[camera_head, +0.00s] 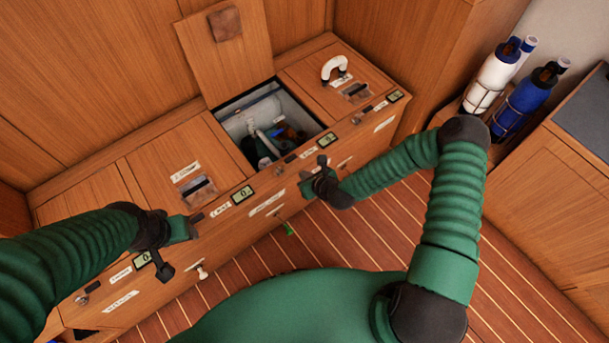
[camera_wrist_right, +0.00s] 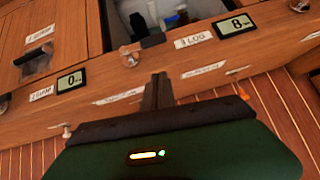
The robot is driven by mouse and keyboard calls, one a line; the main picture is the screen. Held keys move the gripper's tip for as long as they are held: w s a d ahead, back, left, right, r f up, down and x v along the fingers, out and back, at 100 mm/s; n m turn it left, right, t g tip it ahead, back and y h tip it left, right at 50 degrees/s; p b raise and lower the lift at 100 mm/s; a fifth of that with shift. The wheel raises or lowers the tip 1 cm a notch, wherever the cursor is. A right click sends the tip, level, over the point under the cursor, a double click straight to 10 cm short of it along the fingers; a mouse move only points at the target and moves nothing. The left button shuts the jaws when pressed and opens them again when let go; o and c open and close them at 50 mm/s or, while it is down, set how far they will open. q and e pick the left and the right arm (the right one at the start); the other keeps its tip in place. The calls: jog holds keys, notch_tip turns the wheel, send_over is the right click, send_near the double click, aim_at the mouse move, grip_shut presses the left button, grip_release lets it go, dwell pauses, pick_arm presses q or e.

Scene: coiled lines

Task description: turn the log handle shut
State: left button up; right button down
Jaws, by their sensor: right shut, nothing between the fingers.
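The label reading "3 LOG" (camera_wrist_right: 193,40) is on the bench edge in the right wrist view, beside a display showing 8 (camera_wrist_right: 235,26).
An open locker (camera_head: 265,130) with a raised lid (camera_head: 225,55) lies behind. A white curved handle (camera_head: 334,68) stands on the right lid. A green piece (camera_head: 288,229) and a white knob (camera_head: 202,272) stick out below. Bottles (camera_head: 525,103) stand right.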

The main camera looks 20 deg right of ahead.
jog(key=s+d+r+n+g+h+p, duration=0.1)
jog(key=s+d+r+n+g+p, duration=0.15)
jog(key=s+r+n, duration=0.75)
jog(key=s+d+r+n+g+h+p, duration=0.1)
jog(key=s+d+r+n+g, duration=0.35)
jog(key=n, duration=1.05)
pick_arm(q)
jog(key=w+p+v, duration=0.3)
jog(key=p+v, duration=0.8)
jog(key=v, duration=0.2)
jog(key=w+r+p+v, duration=0.1)
jog(key=w+p+v, duration=0.2)
jog(key=p+v, duration=0.8)
jog(key=shift+w+p+v, duration=0.25)
jog(key=shift+p+v, duration=0.1)
jog(key=shift+v, duration=0.8)
pick_arm(e)
notch_tip(320, 180, up, 34)
jog(key=s+a+n+t, duration=0.1)
jog(key=s+a+n, duration=0.1)
jog(key=n, duration=0.6)
jog(key=shift+s+a+f, duration=0.25)
jog(key=shift+a, duration=0.05)
pick_arm(q)
jog(key=shift+w+a, duration=0.1)
